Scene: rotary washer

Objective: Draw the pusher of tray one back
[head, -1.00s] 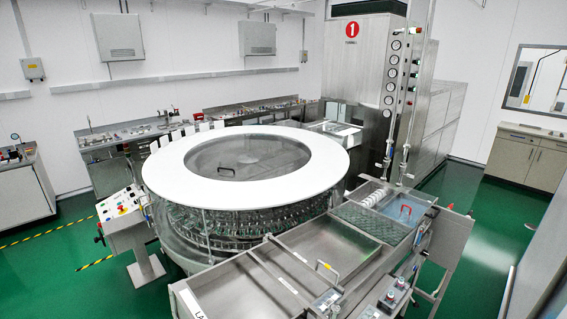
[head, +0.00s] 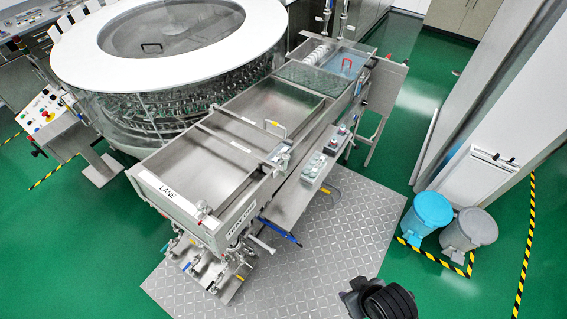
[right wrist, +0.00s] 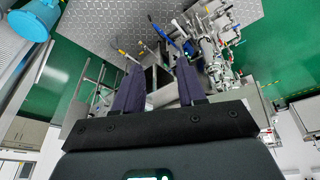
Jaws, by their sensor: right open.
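The near part of the trough is empty. My right gripper (right wrist: 158,72) is open and empty in the right wrist view, with its two dark fingers apart. Valves (right wrist: 215,55) and a blue lever (right wrist: 163,34) show beyond the fingers. The fingers are not visible in the head view. My left gripper is not in view.
The round washer (head: 160,95) with its white rim stands left of the tray. A control box (head: 322,160) sits along the tray's right side. Blue (head: 428,212) and grey (head: 469,230) bins stand at right. The metal floor plate (head: 330,235) is mostly clear.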

